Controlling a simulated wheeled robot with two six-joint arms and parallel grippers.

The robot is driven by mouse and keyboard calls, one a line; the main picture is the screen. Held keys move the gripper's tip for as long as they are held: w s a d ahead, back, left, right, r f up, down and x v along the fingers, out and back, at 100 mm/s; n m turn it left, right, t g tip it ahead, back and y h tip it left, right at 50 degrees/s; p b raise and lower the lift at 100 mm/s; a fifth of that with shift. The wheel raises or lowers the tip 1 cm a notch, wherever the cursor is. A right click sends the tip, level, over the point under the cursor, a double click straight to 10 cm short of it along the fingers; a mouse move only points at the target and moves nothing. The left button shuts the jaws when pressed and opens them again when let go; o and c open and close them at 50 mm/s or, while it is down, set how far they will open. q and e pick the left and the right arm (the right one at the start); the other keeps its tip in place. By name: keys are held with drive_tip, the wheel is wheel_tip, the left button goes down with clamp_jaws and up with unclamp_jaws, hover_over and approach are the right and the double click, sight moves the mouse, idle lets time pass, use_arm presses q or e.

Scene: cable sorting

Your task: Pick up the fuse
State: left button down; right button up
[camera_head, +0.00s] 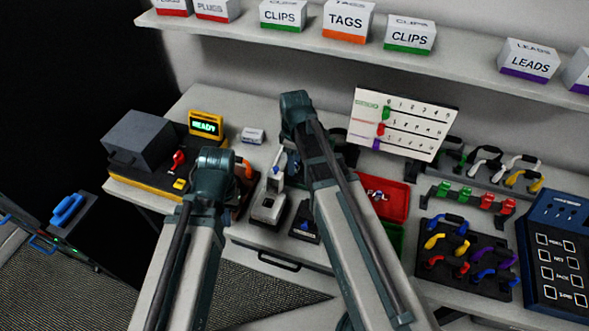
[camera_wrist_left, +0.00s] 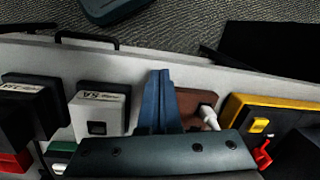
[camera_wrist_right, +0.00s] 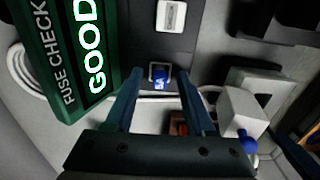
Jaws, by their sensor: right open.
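The fuse (camera_wrist_right: 160,82) is a small blue block with a white mark, seen in the right wrist view. It sits in a square slot of the fuse checker, whose green screen (camera_wrist_right: 92,70) reads GOOD. My right gripper (camera_wrist_right: 160,98) is open, its two fingers on either side of the fuse with gaps visible. My left gripper (camera_wrist_left: 160,98) has its fingers together and looks empty, over the table between a white 5A block (camera_wrist_left: 98,112) and a brown block (camera_wrist_left: 198,103). In the head view my arms hide the fuse.
A white block (camera_wrist_right: 242,108) with a blue knob stands right of the right fingers. In the head view are a yellow READY device (camera_head: 206,124), a red tray (camera_head: 392,198) and a rack of coloured cables (camera_head: 462,262). A shelf with labelled boxes runs above.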

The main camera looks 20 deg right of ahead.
clamp_jaws()
drive_tip(key=shift+r, duration=0.1)
